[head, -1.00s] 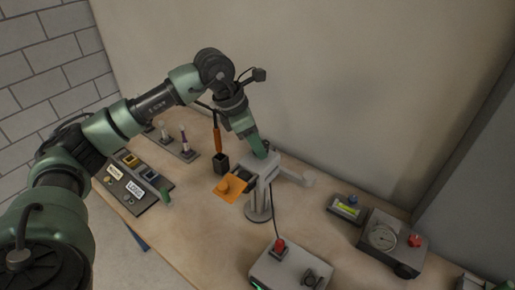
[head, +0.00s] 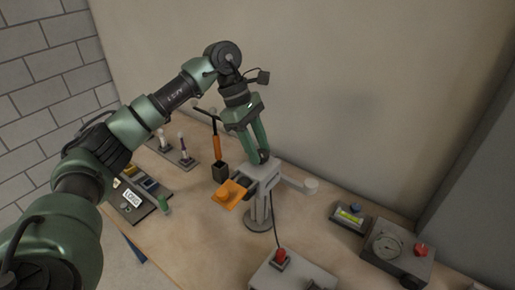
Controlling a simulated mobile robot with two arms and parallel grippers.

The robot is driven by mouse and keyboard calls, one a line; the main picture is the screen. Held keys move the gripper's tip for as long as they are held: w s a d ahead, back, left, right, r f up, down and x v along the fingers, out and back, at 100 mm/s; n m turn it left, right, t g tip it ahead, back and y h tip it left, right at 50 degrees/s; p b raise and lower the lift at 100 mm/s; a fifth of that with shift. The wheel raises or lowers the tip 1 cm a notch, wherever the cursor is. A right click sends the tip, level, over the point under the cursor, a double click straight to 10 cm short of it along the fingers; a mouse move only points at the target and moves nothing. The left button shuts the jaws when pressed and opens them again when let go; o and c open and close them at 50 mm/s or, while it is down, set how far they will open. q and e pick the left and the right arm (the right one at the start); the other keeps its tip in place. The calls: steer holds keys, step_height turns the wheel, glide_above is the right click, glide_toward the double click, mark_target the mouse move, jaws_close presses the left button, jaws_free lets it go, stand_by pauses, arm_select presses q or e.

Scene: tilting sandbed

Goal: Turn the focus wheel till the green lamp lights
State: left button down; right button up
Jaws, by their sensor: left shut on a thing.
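A grey instrument on a stand (head: 259,205) stands on the wooden bench, with an orange plate (head: 230,194) on its left side. My left gripper (head: 259,157) reaches down from above to the top of this instrument. Its green fingers are shut at the head of the stand on what I take to be the focus wheel, which the fingertips hide almost wholly. No lit green lamp shows; the front of the grey box (head: 288,272) with a red button is cut off by the picture's lower edge. My right gripper is not in view.
An orange-handled tool stands in a black holder (head: 220,171) left of the instrument. A panel with labels (head: 135,203) lies farther left. A gauge box (head: 398,259) and a level (head: 350,215) are at the right. Bench between is clear; a wall rises behind.

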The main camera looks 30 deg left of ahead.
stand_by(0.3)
arm_select(q)
steer(key=c, duration=0.9)
jaws_free()
steer(key=shift+r, duration=0.1)
steer(key=b+v, duration=0.1)
steer(key=v, duration=0.6)
steer(key=shift+a+r+b, duration=0.25)
steer(key=shift+r+b, duration=0.05)
